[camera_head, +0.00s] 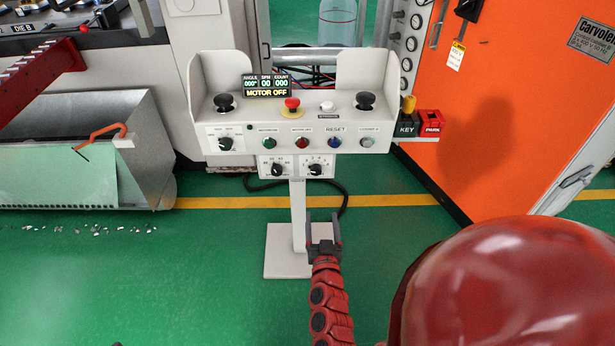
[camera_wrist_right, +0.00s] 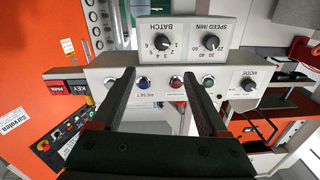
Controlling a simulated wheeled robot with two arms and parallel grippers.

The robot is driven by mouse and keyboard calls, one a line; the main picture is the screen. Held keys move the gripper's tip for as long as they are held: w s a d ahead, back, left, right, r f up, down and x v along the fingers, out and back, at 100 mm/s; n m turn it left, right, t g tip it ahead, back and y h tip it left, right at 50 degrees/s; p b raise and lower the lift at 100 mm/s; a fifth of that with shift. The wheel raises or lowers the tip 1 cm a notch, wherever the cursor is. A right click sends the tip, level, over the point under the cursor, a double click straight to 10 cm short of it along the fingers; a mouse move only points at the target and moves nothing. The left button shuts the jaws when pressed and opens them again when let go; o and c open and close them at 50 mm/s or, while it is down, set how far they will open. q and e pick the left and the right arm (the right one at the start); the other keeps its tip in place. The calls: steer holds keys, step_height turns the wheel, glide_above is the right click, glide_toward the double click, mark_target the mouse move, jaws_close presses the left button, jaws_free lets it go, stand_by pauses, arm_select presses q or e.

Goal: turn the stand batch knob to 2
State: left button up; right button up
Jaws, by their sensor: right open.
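The batch knob (camera_head: 316,169) is a small black dial on the right of two white plates under the stand's control box. In the right wrist view, which is upside down, the batch knob (camera_wrist_right: 162,43) has numbers 1 to 6 around it and the word BATCH. Its exact pointer setting is too small to tell. My right gripper (camera_head: 322,218) is open and empty, below the knob in the head view. In the wrist view its fingers (camera_wrist_right: 160,80) frame the row of buttons, apart from the knob. My left gripper is not in view.
The speed knob (camera_head: 277,169) sits beside the batch knob. Above are the mode knob (camera_head: 226,144), several buttons, a red emergency stop (camera_head: 292,104) and a display (camera_head: 266,86) reading MOTOR OFF. An orange cabinet (camera_head: 520,120) stands right. The stand's post (camera_head: 298,215) rises below the plates.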

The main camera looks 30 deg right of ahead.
mark_target(316, 172)
steer(key=b+x, duration=0.1)
steer(key=x, duration=1.6)
steer(key=shift+w, duration=0.3)
jaws_close()
